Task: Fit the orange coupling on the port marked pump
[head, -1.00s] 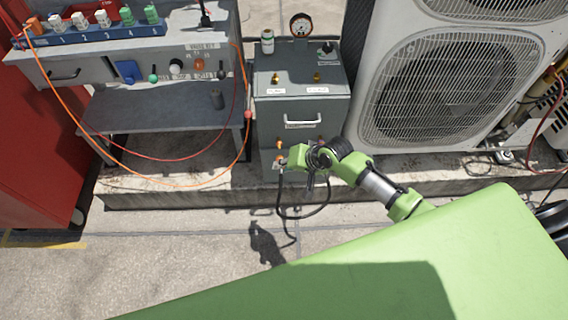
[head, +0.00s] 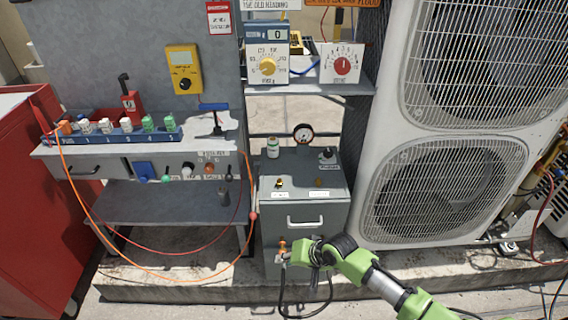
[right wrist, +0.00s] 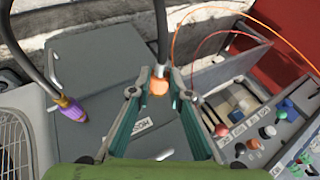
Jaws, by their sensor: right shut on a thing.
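My right gripper (head: 286,257) is shut on the orange coupling (right wrist: 158,87), low in front of the grey cabinet (head: 335,212). In the right wrist view, the coupling sits between the green fingertips (right wrist: 158,80), with a dark hose running up from it. A purple coupling (right wrist: 72,108) on another dark hose shows at the left of that view. Two brass ports, left (head: 279,184) and right (head: 318,182), stand on the cabinet with small labels below them. I cannot read which is marked pump. My left gripper is not in view.
A condenser unit (head: 385,140) stands close on the right. A workbench (head: 105,155) with coloured fittings is on the left. Orange and red hoses loop below it.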

